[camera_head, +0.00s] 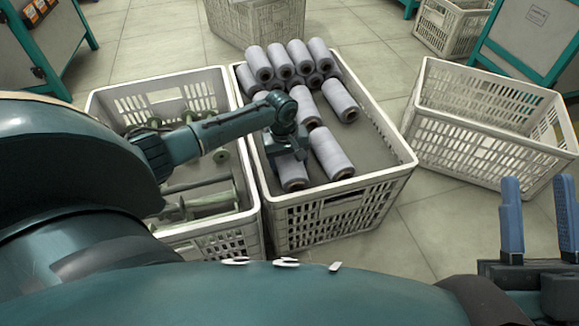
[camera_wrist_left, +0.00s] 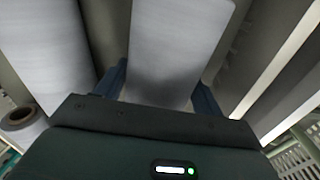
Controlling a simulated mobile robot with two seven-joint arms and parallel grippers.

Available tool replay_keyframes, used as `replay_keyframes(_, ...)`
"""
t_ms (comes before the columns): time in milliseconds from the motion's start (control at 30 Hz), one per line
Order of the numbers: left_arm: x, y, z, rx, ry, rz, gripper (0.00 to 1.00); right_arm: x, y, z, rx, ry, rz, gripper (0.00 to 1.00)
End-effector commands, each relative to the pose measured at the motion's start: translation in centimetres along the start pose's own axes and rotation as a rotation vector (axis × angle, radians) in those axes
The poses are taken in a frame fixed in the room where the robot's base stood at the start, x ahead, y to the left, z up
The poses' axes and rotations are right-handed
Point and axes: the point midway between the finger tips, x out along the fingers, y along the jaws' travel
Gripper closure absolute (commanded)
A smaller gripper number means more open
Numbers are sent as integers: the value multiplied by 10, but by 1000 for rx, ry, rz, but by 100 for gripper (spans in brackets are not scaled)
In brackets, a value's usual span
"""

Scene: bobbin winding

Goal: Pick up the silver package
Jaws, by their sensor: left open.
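Several silver-grey packages of wound yarn lie in the middle crate (camera_head: 390,150), piled at its far end and loose nearer me. My left gripper (camera_head: 290,158) reaches down into this crate over a near silver package (camera_head: 293,181). In the left wrist view, the open fingers of my left gripper (camera_wrist_left: 162,90) stand on either side of a silver package (camera_wrist_left: 178,45); I cannot tell whether they touch it. Another silver package (camera_head: 330,153) lies just right of it. My right gripper (camera_head: 539,215) is open and empty at the lower right, away from the crates.
The left crate (camera_head: 98,105) holds thin green spindles (camera_head: 205,197). An empty-looking white crate (camera_head: 490,125) stands at right. Another crate (camera_head: 255,22) stands behind. The middle crate's walls surround my left gripper. Tiled floor (camera_head: 420,225) is clear between the middle and right crates.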

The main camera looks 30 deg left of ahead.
Motion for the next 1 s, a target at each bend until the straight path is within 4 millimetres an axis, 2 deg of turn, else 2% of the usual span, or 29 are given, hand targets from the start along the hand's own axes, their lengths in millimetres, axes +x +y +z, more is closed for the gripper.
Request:
replay_keyframes(233, 0, 0, 0, 0, 0, 1, 33, 1, 1, -2, -6, 8, -1, 64)
replay_keyframes(667, 0, 1, 0, 1, 0, 2, 67, 1, 0, -1, -5, 6, -1, 64)
replay_keyframes(867, -1, 1, 0, 1, 0, 2, 67, 1, 1, -2, -4, 5, -1, 64)
replay_keyframes(1000, -16, 3, 0, 1, 1, 4, 67, 1, 0, -1, 23, -35, 5, 64)
